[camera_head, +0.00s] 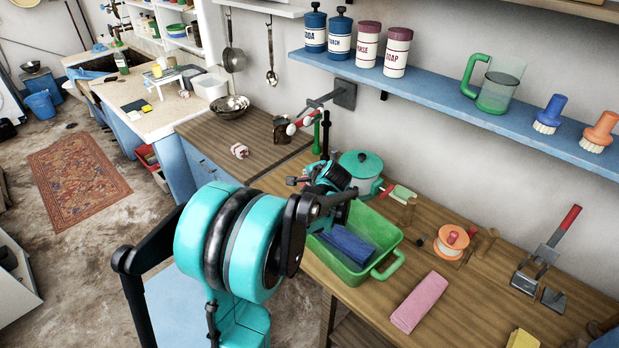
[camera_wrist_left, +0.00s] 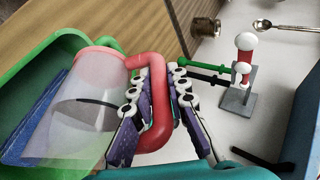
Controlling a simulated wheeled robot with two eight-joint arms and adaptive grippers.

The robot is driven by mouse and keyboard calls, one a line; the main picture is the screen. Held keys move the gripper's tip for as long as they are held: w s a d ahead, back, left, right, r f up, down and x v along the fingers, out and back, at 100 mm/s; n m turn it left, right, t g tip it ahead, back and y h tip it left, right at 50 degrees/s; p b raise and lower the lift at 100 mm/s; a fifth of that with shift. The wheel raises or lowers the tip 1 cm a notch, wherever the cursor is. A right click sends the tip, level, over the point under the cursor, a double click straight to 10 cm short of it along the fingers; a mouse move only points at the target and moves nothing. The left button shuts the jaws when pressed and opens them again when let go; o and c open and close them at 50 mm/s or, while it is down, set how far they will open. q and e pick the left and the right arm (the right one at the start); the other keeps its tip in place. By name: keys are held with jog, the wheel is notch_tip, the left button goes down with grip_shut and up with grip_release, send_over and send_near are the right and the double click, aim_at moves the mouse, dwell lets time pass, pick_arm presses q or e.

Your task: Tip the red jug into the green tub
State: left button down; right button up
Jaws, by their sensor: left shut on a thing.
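The green tub (camera_head: 388,268) stands on the wooden counter, with a folded blue cloth (camera_head: 347,246) in it. In the left wrist view the tub (camera_wrist_left: 22,82) is at the left, with the cloth inside. The red jug (camera_wrist_left: 95,100) has a clear pinkish body and a solid red handle. My left gripper (camera_wrist_left: 157,95) is shut on that handle. The jug's body overlaps the tub and cloth in this view; I cannot tell its exact tilt or contents. In the head view my left gripper (camera_head: 335,182) is by the tub's far left end, and my arm hides most of the jug.
A teal lidded pot (camera_head: 360,168) stands behind the tub. A wall tap (camera_head: 318,108) juts out to the left. A pink cloth (camera_head: 419,302) and an orange spool (camera_head: 453,240) lie to the right. A blue shelf (camera_head: 440,95) holds canisters and a green-handled jug (camera_head: 497,88).

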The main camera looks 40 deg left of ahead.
pick_arm(q)
jog(key=shift+d, duration=0.1)
jog(key=shift+d+y+b, duration=0.55)
jog(key=shift+y+b, duration=0.05)
jog(key=shift+b, duration=0.25)
jog(key=shift+d+m+y+b, duration=0.2)
jog(key=shift+m+y+b, duration=0.1)
jog(key=shift+r, duration=0.15)
dwell(0.6)
